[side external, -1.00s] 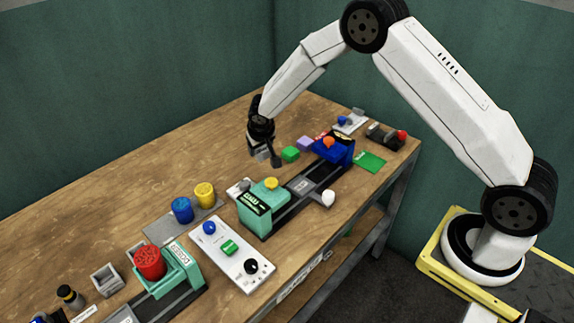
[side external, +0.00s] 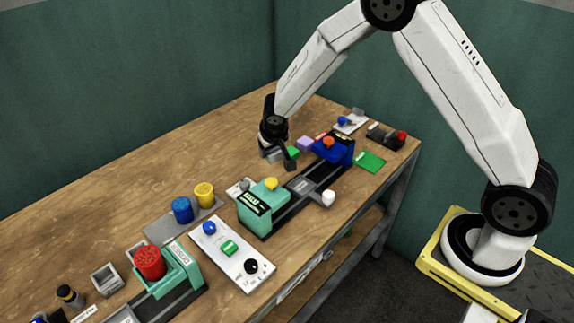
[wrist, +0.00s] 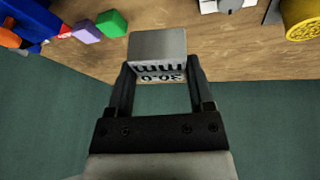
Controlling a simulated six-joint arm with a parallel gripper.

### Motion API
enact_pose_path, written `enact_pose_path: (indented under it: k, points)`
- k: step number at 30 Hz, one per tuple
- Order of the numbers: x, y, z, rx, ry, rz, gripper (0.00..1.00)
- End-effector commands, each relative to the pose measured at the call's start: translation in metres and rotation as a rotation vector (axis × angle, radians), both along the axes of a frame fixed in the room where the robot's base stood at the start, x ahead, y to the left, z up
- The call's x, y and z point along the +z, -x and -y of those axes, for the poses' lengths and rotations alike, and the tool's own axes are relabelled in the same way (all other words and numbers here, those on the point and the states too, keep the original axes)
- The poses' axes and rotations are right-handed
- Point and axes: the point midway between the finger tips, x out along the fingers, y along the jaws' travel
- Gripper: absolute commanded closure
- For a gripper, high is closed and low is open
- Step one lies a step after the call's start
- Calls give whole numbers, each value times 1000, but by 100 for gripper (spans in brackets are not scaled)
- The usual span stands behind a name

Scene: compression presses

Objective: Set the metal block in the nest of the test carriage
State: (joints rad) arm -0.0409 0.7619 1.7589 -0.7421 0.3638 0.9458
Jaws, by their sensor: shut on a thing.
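The metal block (wrist: 157,44) is grey and has dark printed marks on its near face, upside down in the wrist view. My gripper (wrist: 160,78) is shut on it, with one finger on each side. In the side view my gripper (side external: 279,160) hangs behind the rail between the teal press (side external: 264,203) and the blue press (side external: 333,150). The test carriage (side external: 303,186) appears to be the grey labelled piece on that rail, in front of and to the right of my gripper. The inside of its nest is too small to make out.
A green block (wrist: 111,23) and a purple block (wrist: 87,32) are close beside my gripper. A white-knobbed lever (side external: 328,197) sticks out in front of the rail. Blue (side external: 182,210) and yellow (side external: 204,194) cylinders stand at left. The table behind is clear.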

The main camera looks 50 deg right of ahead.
Motion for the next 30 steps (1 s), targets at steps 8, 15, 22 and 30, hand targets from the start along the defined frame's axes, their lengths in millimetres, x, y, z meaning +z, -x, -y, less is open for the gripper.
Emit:
enact_pose_path:
  k: [8, 15, 22, 30]
  points:
    - [1, 0, 0, 0, 0, 1, 100]
    - [7, 8, 6, 14, -1, 0, 100]
    - [23, 33, 20, 56, -3, -2, 100]
    - [45, 81, 38, 132, -3, -4, 100]
